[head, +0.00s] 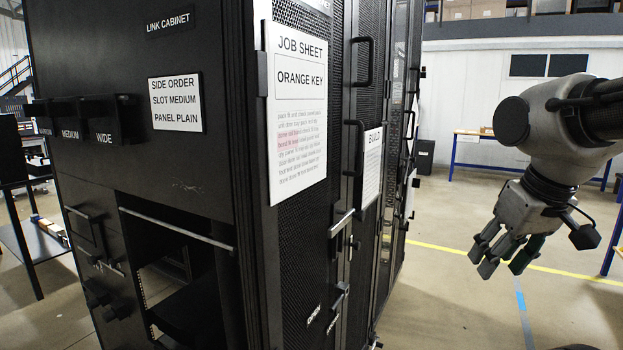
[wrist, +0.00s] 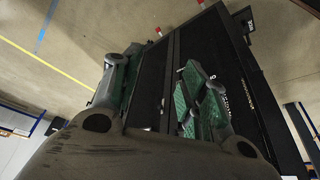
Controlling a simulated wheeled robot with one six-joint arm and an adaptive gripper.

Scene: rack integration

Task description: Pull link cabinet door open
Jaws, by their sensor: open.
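I cannot tell for sure which panel is the door. My gripper (head: 503,262) hangs at the right of the head view, fingers spread and empty, clear of the cabinet. Its green-padded fingers also show apart in the wrist view (wrist: 160,97).
Tall black mesh rack doors (head: 365,130) with handles and a job sheet (head: 297,110) stand right of that face. Small labelled bins (head: 110,118) stick out on the left. A blue-legged table (head: 480,137) stands behind. Floor between rack and arm is free.

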